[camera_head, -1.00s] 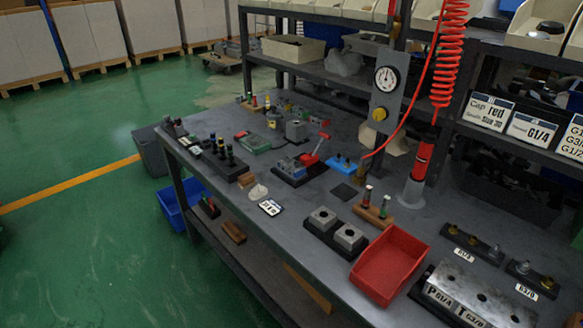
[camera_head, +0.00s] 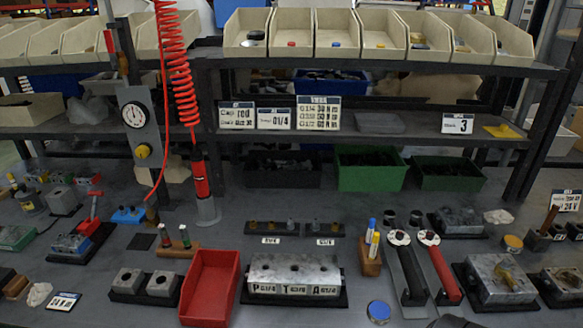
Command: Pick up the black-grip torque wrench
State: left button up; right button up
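The black-grip torque wrench (camera_head: 408,268) lies on the bench right of centre, its round head toward the back and its black handle toward the front. Right beside it on its right lies a similar wrench with a red grip (camera_head: 441,268).
A wooden block with markers (camera_head: 371,254) stands just left of the black-grip wrench. A blue round lid (camera_head: 379,311) lies in front. Valve blocks stand on both sides, one at left (camera_head: 294,276) and one at right (camera_head: 500,278).

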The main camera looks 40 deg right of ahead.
aim_at(417, 293)
jog(key=z, duration=2.2)
